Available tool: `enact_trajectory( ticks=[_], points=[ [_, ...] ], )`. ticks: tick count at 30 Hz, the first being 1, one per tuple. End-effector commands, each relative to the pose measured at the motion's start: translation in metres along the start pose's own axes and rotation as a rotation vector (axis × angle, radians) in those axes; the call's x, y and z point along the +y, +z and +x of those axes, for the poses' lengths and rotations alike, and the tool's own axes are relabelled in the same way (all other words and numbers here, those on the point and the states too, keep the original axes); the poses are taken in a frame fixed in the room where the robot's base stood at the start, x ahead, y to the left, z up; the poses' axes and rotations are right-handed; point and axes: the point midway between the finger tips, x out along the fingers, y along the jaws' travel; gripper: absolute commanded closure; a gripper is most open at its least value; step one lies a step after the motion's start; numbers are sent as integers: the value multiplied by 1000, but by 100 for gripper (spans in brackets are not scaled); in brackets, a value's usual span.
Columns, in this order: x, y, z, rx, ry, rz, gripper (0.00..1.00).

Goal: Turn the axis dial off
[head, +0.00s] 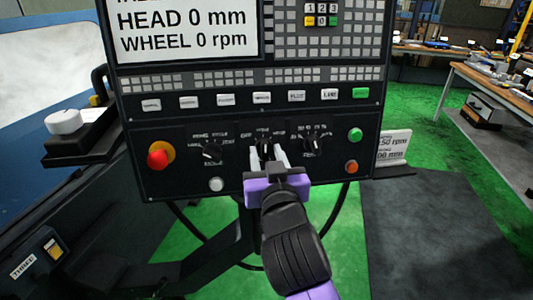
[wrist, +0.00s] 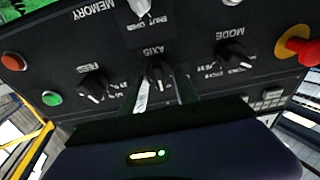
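The axis dial is a small black knob with a white mark, in the middle of the lower control panel. In the head view the dial (head: 264,148) sits between two other dials, partly covered by my gripper's fingers. In the wrist view, which is upside down, the axis dial (wrist: 158,74) lies between the two fingers, its white mark toward the bottom of the picture. My gripper (head: 267,156) is open, with one finger on each side of the dial. In the wrist view the gripper (wrist: 160,92) shows gaps beside the knob; contact cannot be told.
The mode dial (head: 212,152) and feed dial (head: 310,146) flank it closely. A red emergency button (head: 159,155), a white button (head: 216,185), a green button (head: 355,134) and an orange button (head: 351,167) are on the same panel. A workbench (head: 500,90) stands far right.

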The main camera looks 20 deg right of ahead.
Motion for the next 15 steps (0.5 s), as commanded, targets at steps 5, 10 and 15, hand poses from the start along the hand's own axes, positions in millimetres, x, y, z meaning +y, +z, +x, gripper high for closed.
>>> enact_trajectory(
  ticks=[5,10,15],
  points=[
    [0,0,0,0,0,1,64],
    [0,0,0,0,0,1,91],
    [0,0,0,0,0,1,100]
  ],
)
